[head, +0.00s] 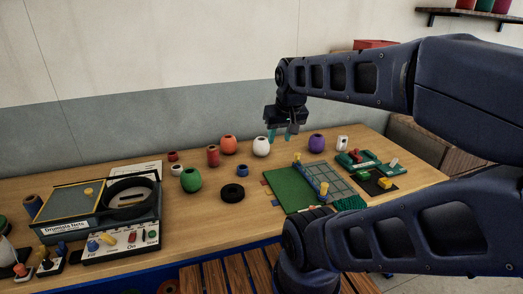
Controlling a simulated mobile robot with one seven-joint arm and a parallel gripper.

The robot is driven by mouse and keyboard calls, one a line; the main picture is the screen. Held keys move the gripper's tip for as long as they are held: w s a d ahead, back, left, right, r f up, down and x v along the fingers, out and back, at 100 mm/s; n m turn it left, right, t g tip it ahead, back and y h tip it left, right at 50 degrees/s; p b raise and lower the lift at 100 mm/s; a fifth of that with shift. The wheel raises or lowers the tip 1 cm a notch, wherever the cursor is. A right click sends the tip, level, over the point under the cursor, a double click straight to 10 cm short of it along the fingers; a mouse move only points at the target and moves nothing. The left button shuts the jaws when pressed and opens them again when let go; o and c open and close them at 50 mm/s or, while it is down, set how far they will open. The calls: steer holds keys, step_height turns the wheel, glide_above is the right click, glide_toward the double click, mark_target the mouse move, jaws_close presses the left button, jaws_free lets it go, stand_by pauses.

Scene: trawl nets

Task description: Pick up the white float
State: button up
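The white float (261,148) is round with a dark hole in its top. It sits on the wooden table near the back edge, between an orange float (228,145) and a purple float (316,143). My gripper (281,135) points down, above and slightly right of the white float in the picture. Its two teal-tipped fingers are apart, with nothing visible between them. I cannot tell its exact height or depth relative to the float.
A green float (190,180), a red cylinder (213,156), a black ring (232,193) and a small blue piece (243,170) stand nearby. A green board with a net (290,188) lies in front. A white cylindrical piece (342,143) stands right. A control box (125,242) is at left.

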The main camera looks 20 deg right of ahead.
steer(key=o, duration=1.3)
steer(key=n+g+h, duration=0.1)
steer(key=n+h, duration=0.4)
steer(key=n, duration=2)
glide_above(261, 145)
steer(key=a, duration=0.3)
steer(key=f, duration=2.1)
steer(key=shift+w+d+f, duration=0.25)
steer(key=shift+f, duration=0.05)
steer(key=shift+x, duration=5.1)
